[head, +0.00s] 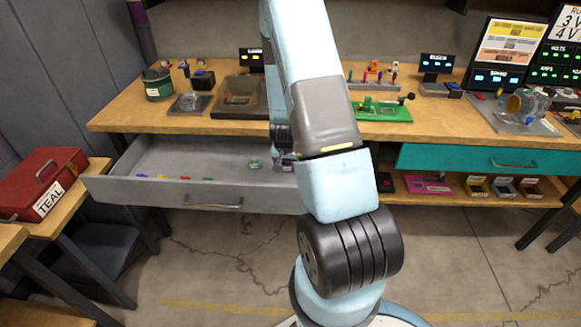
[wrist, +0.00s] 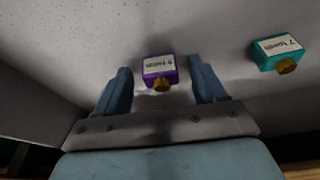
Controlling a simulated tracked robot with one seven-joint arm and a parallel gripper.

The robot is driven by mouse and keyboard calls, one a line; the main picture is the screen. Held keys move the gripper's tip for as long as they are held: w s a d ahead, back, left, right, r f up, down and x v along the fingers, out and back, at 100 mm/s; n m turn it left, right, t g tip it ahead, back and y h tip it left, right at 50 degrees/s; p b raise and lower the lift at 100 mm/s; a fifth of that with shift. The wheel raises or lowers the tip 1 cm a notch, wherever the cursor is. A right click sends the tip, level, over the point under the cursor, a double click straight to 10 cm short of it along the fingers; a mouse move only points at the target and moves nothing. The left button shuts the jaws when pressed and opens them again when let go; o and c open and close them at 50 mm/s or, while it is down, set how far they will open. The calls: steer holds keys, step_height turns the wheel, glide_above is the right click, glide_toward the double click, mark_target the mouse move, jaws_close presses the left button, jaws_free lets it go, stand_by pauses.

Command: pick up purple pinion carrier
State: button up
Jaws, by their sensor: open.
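The purple pinion carrier (wrist: 152,75) shows in the wrist view as a small purple block with a white label and a brass-coloured knob. It lies on the grey drawer floor. My gripper (wrist: 160,78) is open, with one blue finger to the left and one to the right of the purple carrier. Gaps show on both sides, so it is not gripped. In the head view my gripper (head: 283,158) is low inside the open drawer, and my arm partly hides that spot.
A teal carrier (wrist: 279,52) with a "7 teeth" label lies to the right of my gripper; it also shows in the head view (head: 254,163). The open grey drawer (head: 190,193) holds several small coloured pieces at its front left. The workbench (head: 125,115) stands above it.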

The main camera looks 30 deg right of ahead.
steer(key=c, duration=1.1)
steer(key=shift+r, duration=0.1)
